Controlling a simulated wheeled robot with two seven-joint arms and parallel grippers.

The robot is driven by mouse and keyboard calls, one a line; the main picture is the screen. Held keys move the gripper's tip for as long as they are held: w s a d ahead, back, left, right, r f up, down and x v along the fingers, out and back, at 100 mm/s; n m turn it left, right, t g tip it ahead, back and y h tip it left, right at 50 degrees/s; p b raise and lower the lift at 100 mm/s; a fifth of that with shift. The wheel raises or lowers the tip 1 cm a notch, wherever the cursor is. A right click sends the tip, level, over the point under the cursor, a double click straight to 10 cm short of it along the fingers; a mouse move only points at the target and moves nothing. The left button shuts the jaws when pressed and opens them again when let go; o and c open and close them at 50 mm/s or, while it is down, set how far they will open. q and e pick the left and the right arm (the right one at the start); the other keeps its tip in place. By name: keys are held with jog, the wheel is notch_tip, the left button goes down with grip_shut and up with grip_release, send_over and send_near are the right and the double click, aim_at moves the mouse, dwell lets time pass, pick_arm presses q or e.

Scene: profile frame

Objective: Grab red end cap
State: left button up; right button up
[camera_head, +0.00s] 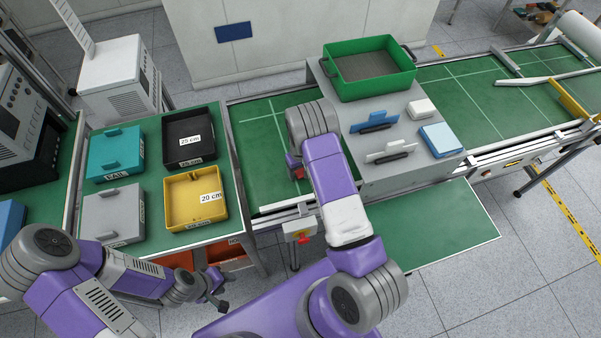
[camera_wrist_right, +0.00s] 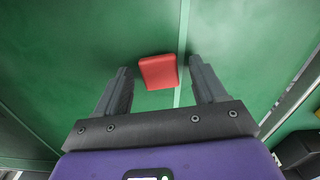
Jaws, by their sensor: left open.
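The red end cap (camera_wrist_right: 159,71) is a small red block on the green work surface. In the right wrist view it shows between the tips of my right gripper (camera_wrist_right: 158,80), whose fingers are spread apart with a gap on each side of the cap. In the head view a bit of red (camera_head: 292,161) shows at the left edge of my right arm, which hides most of that gripper. I cannot tell the exact height of the fingers over the surface. My left gripper (camera_head: 217,299) is open and empty, low in front of the left table.
Left table holds a teal bin (camera_head: 115,154), a black bin (camera_head: 190,138), a grey bin (camera_head: 112,217) and a yellow bin (camera_head: 194,198). A grey stand (camera_head: 400,138) with a green crate (camera_head: 368,68) rises just right of my right arm. Green surface left of that arm is clear.

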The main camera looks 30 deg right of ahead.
aim_at(300, 172)
jog(key=c, duration=1)
jog(key=shift+r, duration=0.1)
notch_tip(300, 172, up, 10)
jog(key=shift+b, duration=0.4)
